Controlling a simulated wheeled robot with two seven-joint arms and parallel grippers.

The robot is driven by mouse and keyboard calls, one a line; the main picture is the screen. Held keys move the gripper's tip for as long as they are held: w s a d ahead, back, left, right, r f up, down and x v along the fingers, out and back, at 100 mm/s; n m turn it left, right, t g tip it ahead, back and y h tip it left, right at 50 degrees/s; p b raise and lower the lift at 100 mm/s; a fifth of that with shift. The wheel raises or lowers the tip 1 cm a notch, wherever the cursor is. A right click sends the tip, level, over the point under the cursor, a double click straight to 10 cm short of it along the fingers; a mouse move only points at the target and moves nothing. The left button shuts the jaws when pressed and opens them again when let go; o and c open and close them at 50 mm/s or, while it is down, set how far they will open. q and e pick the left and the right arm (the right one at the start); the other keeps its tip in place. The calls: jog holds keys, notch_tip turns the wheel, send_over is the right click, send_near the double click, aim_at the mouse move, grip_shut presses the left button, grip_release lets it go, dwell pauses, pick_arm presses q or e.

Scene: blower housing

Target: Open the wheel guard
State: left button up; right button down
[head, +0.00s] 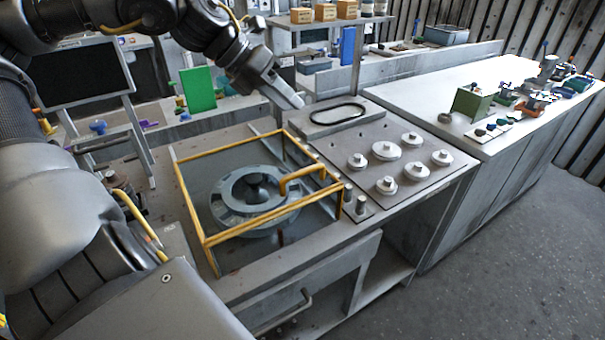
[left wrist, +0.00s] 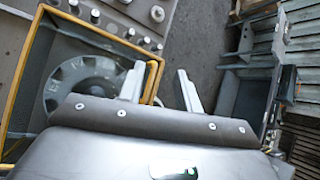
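The wheel guard (head: 205,240) is a yellow frame lying over a grey wheel (head: 250,197) on the bench; it looks closed. It also shows in the left wrist view (left wrist: 14,85). Its yellow bent handle (head: 290,182) is on the right part of the frame. My left gripper (head: 296,100) appears above the guard's far right corner, apart from the frame. In the left wrist view its two fingers (left wrist: 160,70) are spread and hold nothing; the handle (left wrist: 153,80) shows between them, farther off. My right gripper is not in view.
A plate with several round metal knobs (head: 386,150) lies right of the guard, with a black oval ring (head: 337,113) behind it. A metal post (head: 347,192) stands near the guard's right edge. A long counter (head: 420,90) with small items is at right. A green panel (head: 197,89) stands behind.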

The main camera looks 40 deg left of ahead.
pick_arm(q)
jog(key=s+d+f+m+g+y, duration=0.2)
jog(key=s+m+g, duration=0.1)
jog(key=s, duration=0.2)
jog(key=x, duration=1.1)
jog(key=shift+w+d+r, duration=0.1)
jog(key=shift+w+d, duration=0.05)
jog(key=shift+w, duration=0.15)
jog(key=shift+c, duration=0.4)
jog(key=shift+n, duration=0.3)
grip_shut()
